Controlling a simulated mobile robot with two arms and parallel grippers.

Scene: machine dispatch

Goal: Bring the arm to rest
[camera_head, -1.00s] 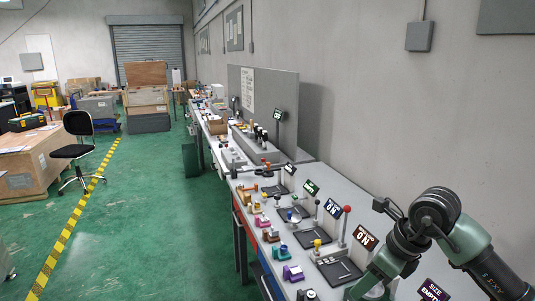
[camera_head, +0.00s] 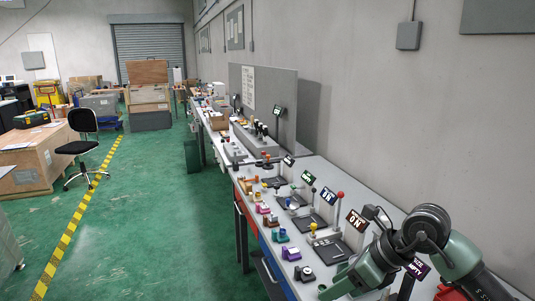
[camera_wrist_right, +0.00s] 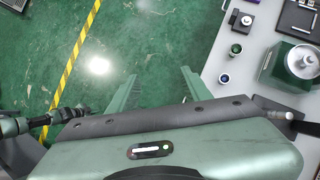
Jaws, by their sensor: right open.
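My right arm comes into the head view at the lower right, bent over the near end of the workbench (camera_head: 385,205). My right gripper (camera_wrist_right: 158,92) shows in the right wrist view with its two green fingers spread apart and nothing between them. The green floor shows beyond the fingers, with the bench edge to their right. In the head view the gripper is partly cut off by the bottom edge. My left gripper does not show clearly in either view.
Signs, a red-knobbed lever (camera_head: 340,196), black trays and small coloured parts such as a purple block (camera_head: 291,253) line the bench. In the wrist view a green-and-metal device (camera_wrist_right: 298,62) stands on it at the right. The floor (camera_head: 150,220) left of the bench is open.

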